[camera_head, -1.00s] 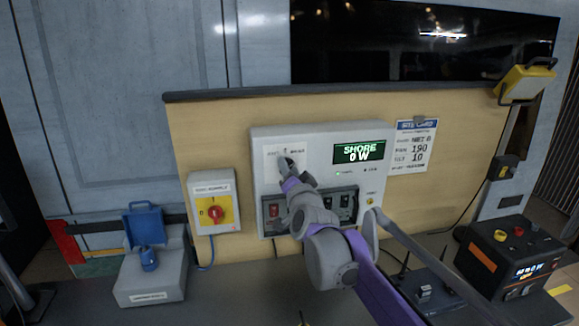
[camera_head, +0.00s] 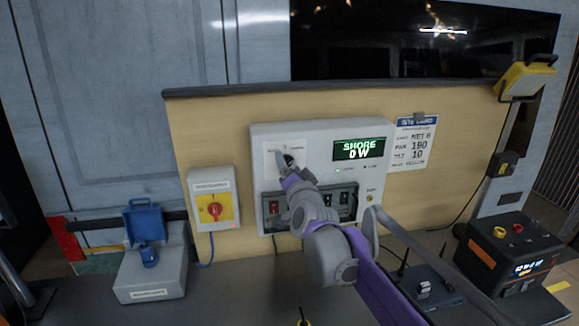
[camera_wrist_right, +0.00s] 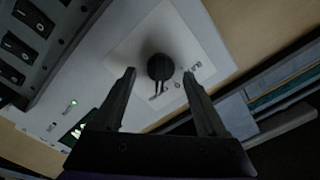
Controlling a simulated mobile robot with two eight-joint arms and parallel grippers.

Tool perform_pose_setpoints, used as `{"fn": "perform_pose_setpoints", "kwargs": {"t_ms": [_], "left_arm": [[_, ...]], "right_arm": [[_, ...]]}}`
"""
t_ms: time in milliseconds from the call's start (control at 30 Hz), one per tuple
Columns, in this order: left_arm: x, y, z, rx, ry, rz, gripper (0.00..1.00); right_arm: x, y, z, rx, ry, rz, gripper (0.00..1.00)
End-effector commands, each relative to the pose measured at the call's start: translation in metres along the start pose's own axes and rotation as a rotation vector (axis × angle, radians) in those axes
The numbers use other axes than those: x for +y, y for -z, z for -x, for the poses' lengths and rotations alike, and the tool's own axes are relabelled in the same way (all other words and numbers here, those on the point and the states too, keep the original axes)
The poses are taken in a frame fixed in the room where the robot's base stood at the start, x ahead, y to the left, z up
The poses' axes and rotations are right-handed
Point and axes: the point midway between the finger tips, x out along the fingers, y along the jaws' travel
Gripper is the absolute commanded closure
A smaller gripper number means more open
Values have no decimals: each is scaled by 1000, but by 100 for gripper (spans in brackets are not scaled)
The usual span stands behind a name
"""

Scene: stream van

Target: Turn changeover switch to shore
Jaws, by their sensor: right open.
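The changeover switch is a black round knob (camera_wrist_right: 160,67) on a white label plate, with small lettering beside it. In the head view its plate (camera_head: 271,160) is at the upper left of the white panel (camera_head: 318,132), and my gripper hides most of the knob. My right gripper (camera_wrist_right: 159,76) is open, with one finger on each side of the knob in the right wrist view. I cannot tell whether the fingers touch it. It also shows in the head view (camera_head: 286,160). My left gripper is not in view.
Rocker switches (camera_head: 274,207) sit below the changeover switch. A blue-lidded socket box (camera_head: 150,275) is at lower left, and a black-and-orange power unit (camera_head: 507,255) at lower right.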

Motion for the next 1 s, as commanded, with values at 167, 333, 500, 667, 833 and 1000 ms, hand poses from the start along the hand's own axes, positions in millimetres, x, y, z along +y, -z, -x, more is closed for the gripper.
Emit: {"fn": "perform_pose_setpoints", "kwargs": {"t_ms": [167,333,500,667,833,1000], "left_arm": [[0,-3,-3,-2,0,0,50],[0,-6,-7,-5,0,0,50],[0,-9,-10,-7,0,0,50],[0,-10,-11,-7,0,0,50],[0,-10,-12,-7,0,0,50],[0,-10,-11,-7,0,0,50]], "right_arm": [[1,-1,20,-1,0,-1,25],[1,-1,53,-1,0,-1,25],[1,-1,83,-1,0,-1,25],[0,-1,100,0,0,-1,25],[0,0,107,0,0,0,25],[0,0,107,0,0,0,25]]}}
